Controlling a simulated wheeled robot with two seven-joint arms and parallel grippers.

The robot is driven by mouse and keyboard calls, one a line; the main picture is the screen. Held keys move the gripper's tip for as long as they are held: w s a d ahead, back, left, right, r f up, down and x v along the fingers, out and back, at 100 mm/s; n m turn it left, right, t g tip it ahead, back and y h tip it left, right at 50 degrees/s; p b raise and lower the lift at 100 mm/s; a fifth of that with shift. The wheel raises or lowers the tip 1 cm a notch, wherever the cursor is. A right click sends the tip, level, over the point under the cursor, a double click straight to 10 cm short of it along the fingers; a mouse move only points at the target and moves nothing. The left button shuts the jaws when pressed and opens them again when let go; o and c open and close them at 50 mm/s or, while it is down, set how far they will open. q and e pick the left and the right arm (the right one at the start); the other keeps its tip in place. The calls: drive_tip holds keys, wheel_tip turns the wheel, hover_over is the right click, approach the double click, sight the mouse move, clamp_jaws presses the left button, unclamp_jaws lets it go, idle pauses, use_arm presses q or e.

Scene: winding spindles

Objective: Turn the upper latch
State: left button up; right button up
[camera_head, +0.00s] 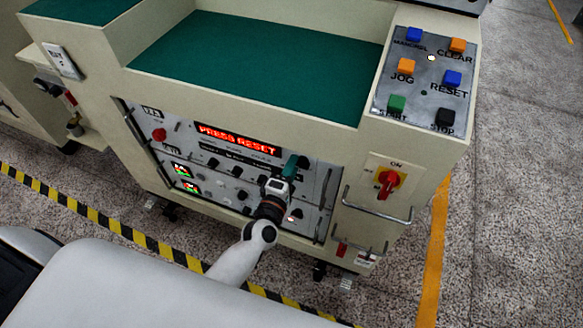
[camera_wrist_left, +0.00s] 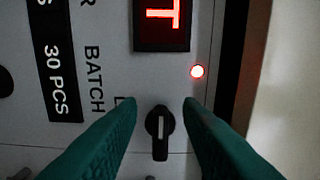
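A small black latch (camera_wrist_left: 160,132) with a light line on its handle sits on the grey panel in the left wrist view. It lies between the two green fingers of my left gripper (camera_wrist_left: 160,105), which are apart, with gaps on both sides. In the head view my left gripper (camera_head: 296,165) is in front of the panel, just right of the red display (camera_head: 238,138). The gripper hides the latch there. My right gripper is not in view.
Several dark knobs and a handle bar (camera_head: 325,205) are on the panel. A red rotary switch (camera_head: 388,182) and a button box (camera_head: 425,85) are to the right.

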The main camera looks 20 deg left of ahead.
use_arm(q)
drive_tip(key=s, duration=1.2)
drive_tip(key=shift+a+b, duration=0.2)
drive_tip(key=shift+b, duration=0.25)
